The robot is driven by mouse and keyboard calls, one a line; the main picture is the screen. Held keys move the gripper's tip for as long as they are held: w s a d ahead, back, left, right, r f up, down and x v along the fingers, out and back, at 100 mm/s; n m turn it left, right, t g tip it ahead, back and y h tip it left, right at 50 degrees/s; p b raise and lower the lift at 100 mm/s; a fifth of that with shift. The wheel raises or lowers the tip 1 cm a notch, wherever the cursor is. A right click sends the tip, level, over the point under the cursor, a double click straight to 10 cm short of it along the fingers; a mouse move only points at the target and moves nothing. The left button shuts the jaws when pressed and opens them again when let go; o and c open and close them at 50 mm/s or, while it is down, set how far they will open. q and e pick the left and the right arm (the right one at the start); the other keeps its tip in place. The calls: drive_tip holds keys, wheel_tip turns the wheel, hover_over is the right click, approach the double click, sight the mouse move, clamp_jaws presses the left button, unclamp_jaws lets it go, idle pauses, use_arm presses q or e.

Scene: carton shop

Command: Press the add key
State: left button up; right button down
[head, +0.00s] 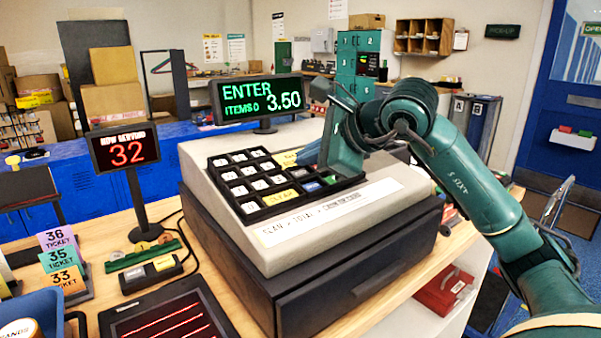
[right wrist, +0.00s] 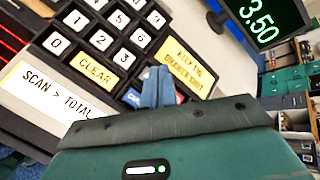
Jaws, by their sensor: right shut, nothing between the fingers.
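The cash register (head: 330,215) stands on the wooden counter, with a black keypad of white number keys and a yellow CLEAR key (head: 279,197). The CLEAR key also shows in the right wrist view (right wrist: 95,69). A blue key (head: 311,187) and a green key (head: 330,180) sit to its right. I cannot read an add label; my gripper hides part of the keypad's right side. My right gripper (head: 336,172) is shut and empty, pointing down over that side. In the right wrist view its fingertips (right wrist: 158,78) overlap a blue key; contact cannot be told. My left gripper is not in view.
The register's display (head: 258,99) reads ENTER, ITEMS 0, 3.50. A now-serving sign (head: 124,149) showing 32 stands left of the register. Ticket cards (head: 60,260) and a dark pad with red lines (head: 168,315) lie at the front left. A yellow note (right wrist: 184,64) is beside the keys.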

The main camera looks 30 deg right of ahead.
idle(0.9)
drive_tip(key=shift+f, duration=0.1)
drive_tip(key=shift+w+f+b, duration=0.1)
drive_tip(key=shift+f+b, duration=0.3)
idle(0.3)
